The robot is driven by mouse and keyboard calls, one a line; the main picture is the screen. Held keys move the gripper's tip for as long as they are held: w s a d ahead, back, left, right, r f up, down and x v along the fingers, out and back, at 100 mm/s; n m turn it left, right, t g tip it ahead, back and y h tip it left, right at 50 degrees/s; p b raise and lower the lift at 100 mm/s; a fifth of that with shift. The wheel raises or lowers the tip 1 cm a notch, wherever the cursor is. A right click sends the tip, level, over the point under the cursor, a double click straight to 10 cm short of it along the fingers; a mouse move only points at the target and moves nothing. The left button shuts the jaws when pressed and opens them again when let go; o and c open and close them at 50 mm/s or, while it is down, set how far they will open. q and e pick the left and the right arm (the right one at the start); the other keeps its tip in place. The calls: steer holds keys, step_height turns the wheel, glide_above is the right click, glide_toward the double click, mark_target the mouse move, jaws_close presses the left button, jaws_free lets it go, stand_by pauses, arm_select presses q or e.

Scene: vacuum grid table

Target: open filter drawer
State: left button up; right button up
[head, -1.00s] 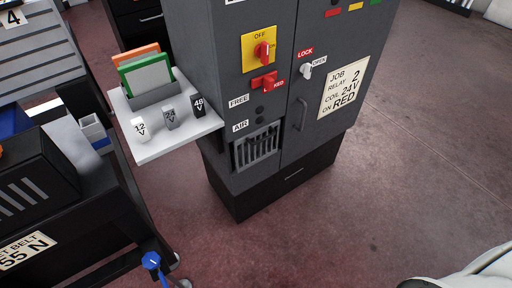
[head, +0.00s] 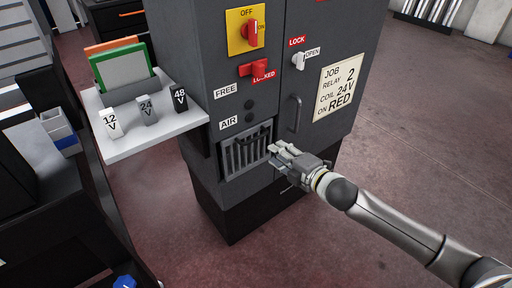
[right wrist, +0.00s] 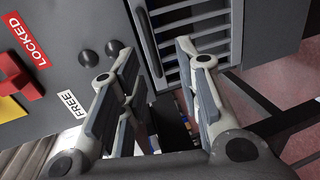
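The dark grey cabinet (head: 290,95) has a slatted front (head: 238,156) low on its left side, under the AIR label; I take it for the filter drawer. It looks closed. My right gripper (head: 274,154) is just right of the slatted front in the head view. In the right wrist view, its two fingers (right wrist: 157,62) are spread and empty, with the slatted front (right wrist: 205,28) beyond the right finger. I cannot tell whether a finger touches it. My left gripper is not in view.
A red lever (head: 253,69) marked LOCKED sits above the slats, under a yellow switch plate (head: 240,42). A vertical door handle (head: 295,114) is close to my right gripper. A white shelf (head: 140,146) with small relays juts out left. Floor at right is clear.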

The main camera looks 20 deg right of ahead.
mark_target(256, 139)
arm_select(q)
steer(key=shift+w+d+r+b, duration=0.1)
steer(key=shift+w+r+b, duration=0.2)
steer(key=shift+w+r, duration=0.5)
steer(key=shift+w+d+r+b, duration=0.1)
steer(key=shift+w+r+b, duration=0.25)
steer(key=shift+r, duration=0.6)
arm_select(e)
steer(key=shift+n, duration=0.3)
steer(key=shift+a+r+x, duration=0.2)
steer(key=shift+x, duration=1.6)
steer(key=shift+a+r+x, duration=0.15)
steer(key=shift+r+x, duration=0.05)
steer(key=shift+x, duration=1.55)
steer(key=shift+a+r+x, duration=0.2)
steer(key=shift+x, duration=1.6)
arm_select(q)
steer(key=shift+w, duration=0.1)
arm_select(e)
steer(key=shift+s+d, duration=0.1)
jaws_close()
